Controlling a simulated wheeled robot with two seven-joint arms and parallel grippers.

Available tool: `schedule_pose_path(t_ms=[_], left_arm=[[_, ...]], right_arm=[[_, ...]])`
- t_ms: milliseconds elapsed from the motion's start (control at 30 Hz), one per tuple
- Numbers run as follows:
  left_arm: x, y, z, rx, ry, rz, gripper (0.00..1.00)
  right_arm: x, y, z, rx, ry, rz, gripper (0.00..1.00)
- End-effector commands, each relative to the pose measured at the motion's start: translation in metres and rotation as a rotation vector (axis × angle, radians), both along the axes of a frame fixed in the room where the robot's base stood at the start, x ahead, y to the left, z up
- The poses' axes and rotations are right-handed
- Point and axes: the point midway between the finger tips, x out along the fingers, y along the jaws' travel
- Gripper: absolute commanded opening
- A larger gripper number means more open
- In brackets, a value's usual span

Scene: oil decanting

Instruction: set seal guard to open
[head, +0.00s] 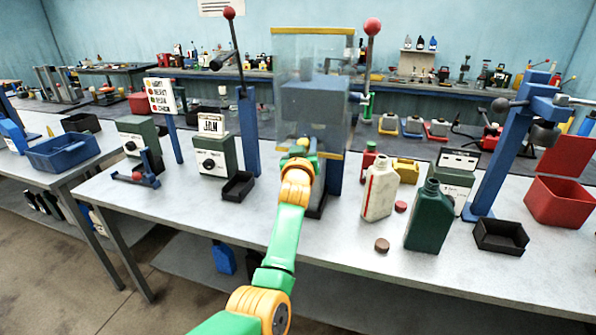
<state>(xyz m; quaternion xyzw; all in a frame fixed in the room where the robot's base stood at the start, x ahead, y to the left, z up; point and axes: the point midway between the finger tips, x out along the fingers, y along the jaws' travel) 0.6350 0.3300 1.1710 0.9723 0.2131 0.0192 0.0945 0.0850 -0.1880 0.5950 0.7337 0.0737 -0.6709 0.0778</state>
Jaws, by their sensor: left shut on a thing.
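The seal guard (312,60) is a clear box-like screen with yellow strips along its top and bottom edges. It stands in front of the blue sealing press head (314,98), which shows through it. A lever with a red knob (372,27) rises at its right side. My left arm reaches up from the bottom of the picture, and my left gripper (304,147) is at the guard's lower yellow edge, shut on it. The fingers are small and partly hidden by my wrist. My right gripper is not in view.
Right of the press stand a cream bottle (379,192) and a green bottle (428,218), with loose caps nearby. A black tray (500,236) and red bin (560,200) are further right. Left are a green meter box (212,156) and a tall lever (239,60).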

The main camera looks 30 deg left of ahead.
Motion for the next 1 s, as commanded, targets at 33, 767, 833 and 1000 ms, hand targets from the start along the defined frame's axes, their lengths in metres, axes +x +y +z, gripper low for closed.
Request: schedule_pose_path(t_ms=[33, 767, 833, 1000], left_arm=[[0.001, 0.001, 0.021, 0.002, -0.009, 0.001, 0.00], [0.002, 0.001, 0.059, 0.005, -0.010, 0.001, 0.00], [0.002, 0.001, 0.059, 0.005, -0.010, 0.001, 0.52], [0.002, 0.001, 0.057, 0.003, -0.006, 0.001, 0.76]], right_arm=[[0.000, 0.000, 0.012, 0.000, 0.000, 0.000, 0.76], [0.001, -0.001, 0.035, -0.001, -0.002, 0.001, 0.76], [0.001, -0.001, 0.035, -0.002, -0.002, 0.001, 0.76], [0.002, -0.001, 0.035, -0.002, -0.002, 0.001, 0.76]])
